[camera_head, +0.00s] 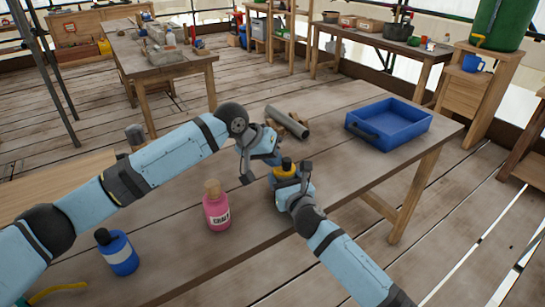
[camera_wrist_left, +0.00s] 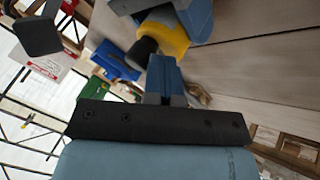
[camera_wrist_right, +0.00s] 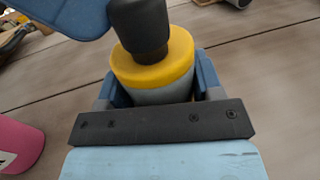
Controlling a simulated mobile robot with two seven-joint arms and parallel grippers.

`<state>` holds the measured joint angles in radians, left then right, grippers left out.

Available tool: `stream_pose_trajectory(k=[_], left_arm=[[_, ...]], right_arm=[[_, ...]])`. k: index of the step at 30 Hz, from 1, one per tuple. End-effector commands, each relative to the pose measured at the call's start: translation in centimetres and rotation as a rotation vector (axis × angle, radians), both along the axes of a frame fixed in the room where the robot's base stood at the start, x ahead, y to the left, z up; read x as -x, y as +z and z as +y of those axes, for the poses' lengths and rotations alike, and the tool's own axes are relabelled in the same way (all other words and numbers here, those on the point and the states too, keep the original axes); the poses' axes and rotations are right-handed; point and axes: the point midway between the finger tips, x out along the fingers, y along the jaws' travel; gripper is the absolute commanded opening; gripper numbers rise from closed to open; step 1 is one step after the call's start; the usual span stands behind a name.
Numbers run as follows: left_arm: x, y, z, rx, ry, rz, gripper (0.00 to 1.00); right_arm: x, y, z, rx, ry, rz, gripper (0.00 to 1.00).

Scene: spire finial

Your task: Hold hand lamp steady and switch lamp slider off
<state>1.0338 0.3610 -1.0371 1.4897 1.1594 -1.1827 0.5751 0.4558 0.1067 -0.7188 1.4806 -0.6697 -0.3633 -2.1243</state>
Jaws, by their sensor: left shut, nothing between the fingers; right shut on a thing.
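The hand lamp (camera_head: 286,168) has a yellow collar, a black top and a grey body. It stands upright at the table in the head view, and the right wrist view shows it close up (camera_wrist_right: 155,65). My right gripper (camera_head: 287,184) is shut around its body, one finger on each side (camera_wrist_right: 157,92). My left gripper (camera_head: 272,158) is shut and empty, just beside the lamp's top. In the left wrist view its closed fingertips (camera_wrist_left: 163,62) are close to the black top (camera_wrist_left: 143,50); I cannot tell if they touch. I cannot make out the slider.
A pink bottle (camera_head: 217,212) stands left of the lamp, and a blue bottle (camera_head: 118,252) farther left. A grey tube (camera_head: 288,121) lies behind the grippers. A blue tray (camera_head: 417,126) sits at the right end of the table (camera_head: 340,178). The tabletop between lamp and tray is clear.

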Motion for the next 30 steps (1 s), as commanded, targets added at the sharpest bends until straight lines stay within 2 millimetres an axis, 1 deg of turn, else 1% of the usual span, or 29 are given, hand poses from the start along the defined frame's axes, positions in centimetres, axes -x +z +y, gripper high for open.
stream_pose_trajectory(k=[5,15,18,24,30], left_arm=[[0.4,1.3,0.9,0.001,0.000,-0.002,0.00],[2.2,7.0,4.7,0.002,0.001,-0.002,0.00],[2.6,8.2,5.6,0.001,0.000,-0.002,0.00],[3.1,9.5,6.4,0.001,-0.001,0.000,0.00],[3.1,9.6,6.5,0.001,0.000,0.000,0.00]], right_arm=[[0.0,0.0,0.0,0.000,0.000,0.000,0.33],[0.0,0.0,0.0,0.000,0.000,0.000,0.33],[0.0,0.0,0.0,0.000,0.000,0.000,0.33],[0.0,0.0,0.0,0.000,0.000,0.000,0.33],[0.0,0.0,0.0,0.000,0.000,0.000,0.33]])
